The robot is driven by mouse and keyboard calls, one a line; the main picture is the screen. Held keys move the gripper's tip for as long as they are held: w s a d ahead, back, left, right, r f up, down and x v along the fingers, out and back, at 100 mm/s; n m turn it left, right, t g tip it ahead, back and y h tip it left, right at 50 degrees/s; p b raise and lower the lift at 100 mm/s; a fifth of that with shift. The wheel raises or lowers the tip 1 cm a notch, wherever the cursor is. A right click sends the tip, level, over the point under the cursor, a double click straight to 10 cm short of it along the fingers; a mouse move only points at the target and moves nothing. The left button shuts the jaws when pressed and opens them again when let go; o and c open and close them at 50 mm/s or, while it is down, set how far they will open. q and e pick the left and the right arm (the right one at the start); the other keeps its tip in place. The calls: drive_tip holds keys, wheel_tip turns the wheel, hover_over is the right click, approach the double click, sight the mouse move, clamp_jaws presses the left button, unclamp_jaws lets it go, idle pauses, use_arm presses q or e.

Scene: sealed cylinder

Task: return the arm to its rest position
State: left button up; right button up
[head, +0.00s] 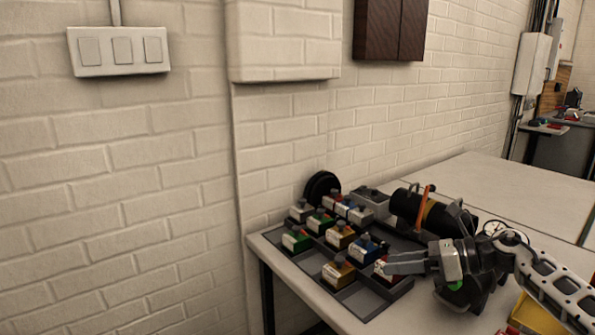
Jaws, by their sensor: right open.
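My right arm enters from the lower right. Its gripper (388,263) is open, with the fingers pointing left over the right edge of the grey sectioned tray (366,302). A red and white block (381,272) is partly hidden by the fingers; I see no block held between them. My left gripper is not in view.
A black disc (321,188) stands by the brick wall. A yellow bin (535,318) is at the lower right. The far tabletop (490,180) is clear.

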drive_tip(key=s+a+f+m+t+h, duration=0.1)
drive_tip(key=s+a+f+m+t, duration=0.35)
drive_tip(key=m, duration=0.65)
drive_tip(key=s+a+f+m+t, duration=0.3)
drive_tip(key=a+f+m+t, duration=0.25)
drive_tip(key=m, duration=0.55)
drive_tip(key=s+f+m+g+h, duration=0.5)
drive_tip(key=s+f+m+h, duration=0.4)
drive_tip(key=s+f+m, duration=0.6)
drive_tip(key=s+m, duration=0.4)
drive_tip(key=m, duration=0.1)
drive_tip(key=shift+s+d+f+m+g, duration=0.2)
drive_tip(key=shift+d+f+m+g, duration=0.1)
drive_tip(key=shift+d+m, duration=0.1)
drive_tip(key=shift+a, duration=0.1)
